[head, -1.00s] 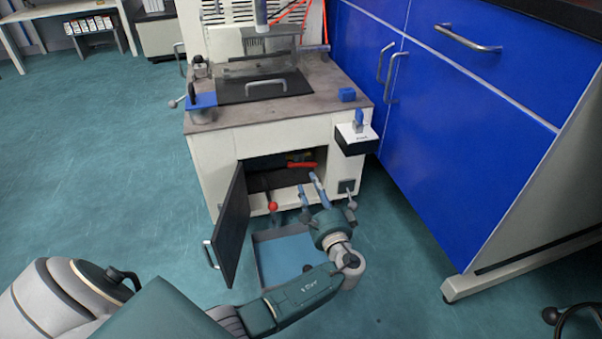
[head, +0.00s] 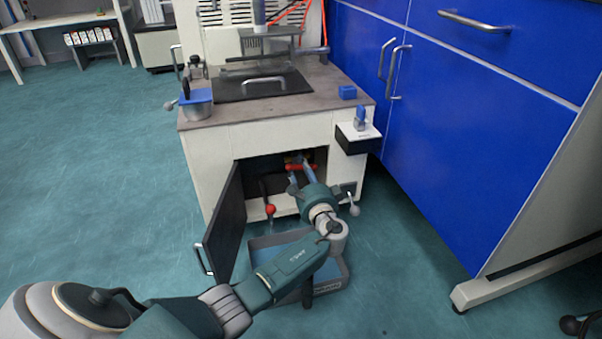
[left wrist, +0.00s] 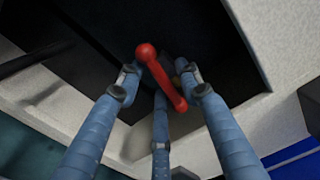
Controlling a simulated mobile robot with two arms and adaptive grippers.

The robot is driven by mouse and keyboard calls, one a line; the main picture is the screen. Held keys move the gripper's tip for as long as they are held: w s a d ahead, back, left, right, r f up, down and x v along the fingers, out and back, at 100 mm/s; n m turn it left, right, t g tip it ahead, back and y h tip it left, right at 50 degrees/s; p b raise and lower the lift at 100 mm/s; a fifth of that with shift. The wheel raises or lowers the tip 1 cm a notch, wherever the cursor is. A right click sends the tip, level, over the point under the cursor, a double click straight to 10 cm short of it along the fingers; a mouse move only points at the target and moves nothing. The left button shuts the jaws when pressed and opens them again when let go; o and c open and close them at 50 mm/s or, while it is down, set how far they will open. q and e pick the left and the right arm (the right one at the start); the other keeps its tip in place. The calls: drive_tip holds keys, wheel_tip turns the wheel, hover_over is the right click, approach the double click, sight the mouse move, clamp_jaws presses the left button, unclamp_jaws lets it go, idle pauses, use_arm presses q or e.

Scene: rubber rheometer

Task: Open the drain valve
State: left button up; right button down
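A red valve handle (head: 301,167) shows inside the open lower compartment of the machine. My left gripper (head: 302,173) reaches into that compartment, right at the handle. In the left wrist view the red handle (left wrist: 163,78), with a round knob at its end, lies slantwise between the spread blue fingers of my left gripper (left wrist: 160,75). The fingers are apart, and I see no clear grip on the handle. The valve body behind it is mostly hidden in the dark. My right gripper is not in view.
The dark compartment door (head: 226,225) stands open left of my arm. Blue cabinets (head: 440,110) stand close on the right. Floor at left is clear.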

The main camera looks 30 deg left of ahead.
use_arm(q)
clamp_jaws()
drive_tip(key=shift+f+n+b, duration=0.25)
drive_tip(key=shift+n+b, duration=0.55)
drive_tip(key=shift+b, duration=0.1)
drive_tip(key=shift+r+n, duration=0.1)
drive_tip(key=shift+n, duration=0.3)
drive_tip(key=shift+d+r, duration=0.1)
unclamp_jaws()
drive_tip(key=v, duration=0.7)
drive_tip(key=shift+d, duration=0.2)
